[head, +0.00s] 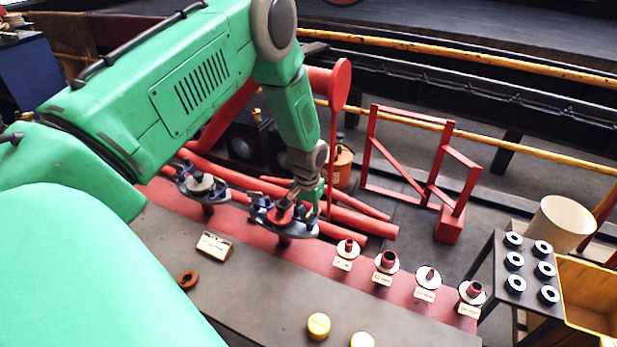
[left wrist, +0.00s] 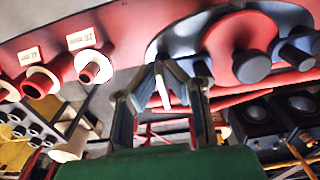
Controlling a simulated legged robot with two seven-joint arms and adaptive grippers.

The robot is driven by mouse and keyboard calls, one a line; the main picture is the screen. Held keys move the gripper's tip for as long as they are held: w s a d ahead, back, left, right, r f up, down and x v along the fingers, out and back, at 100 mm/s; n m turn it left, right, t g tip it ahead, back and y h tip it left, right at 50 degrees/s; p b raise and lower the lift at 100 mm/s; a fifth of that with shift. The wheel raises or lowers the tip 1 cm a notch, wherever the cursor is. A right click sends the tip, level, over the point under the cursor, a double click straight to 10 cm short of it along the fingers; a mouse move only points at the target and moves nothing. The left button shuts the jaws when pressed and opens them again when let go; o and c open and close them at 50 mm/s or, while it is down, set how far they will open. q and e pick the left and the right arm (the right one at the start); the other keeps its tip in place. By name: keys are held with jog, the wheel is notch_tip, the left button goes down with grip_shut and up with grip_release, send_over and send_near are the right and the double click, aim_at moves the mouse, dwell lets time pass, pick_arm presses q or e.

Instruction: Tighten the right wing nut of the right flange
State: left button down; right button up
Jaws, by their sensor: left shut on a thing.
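The right flange (head: 270,222) is a grey disc with a red centre and dark fasteners, on the red bench. It fills the upper right of the left wrist view (left wrist: 180,42). My left gripper (head: 300,190) reaches down to the flange's right side. In the left wrist view its fingers (left wrist: 165,80) converge at the flange edge, shut on what I take to be the right wing nut, which the fingertips largely hide. The left flange (head: 190,190), with similar fasteners, stands apart to the left. My right gripper is not in view.
Several labelled flanged stubs (head: 388,262) line the red bench at right. A label block (head: 214,245), a brown ring (head: 187,280) and yellow caps (head: 318,326) lie on the grey top. A rack of black rings (head: 513,262) stands far right. Red pipes (head: 350,222) lie behind.

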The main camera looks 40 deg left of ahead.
pick_arm(q)
jog(key=shift+w+a+r, duration=0.15)
jog(key=shift+w+r, duration=0.05)
jog(key=shift+w, duration=0.1)
jog(key=c, duration=1.7)
grip_release()
jog(key=shift+s+f, duration=0.1)
jog(key=shift+s, duration=0.05)
notch_tip(320, 180, up, 12)
jog(key=shift+f, duration=0.1)
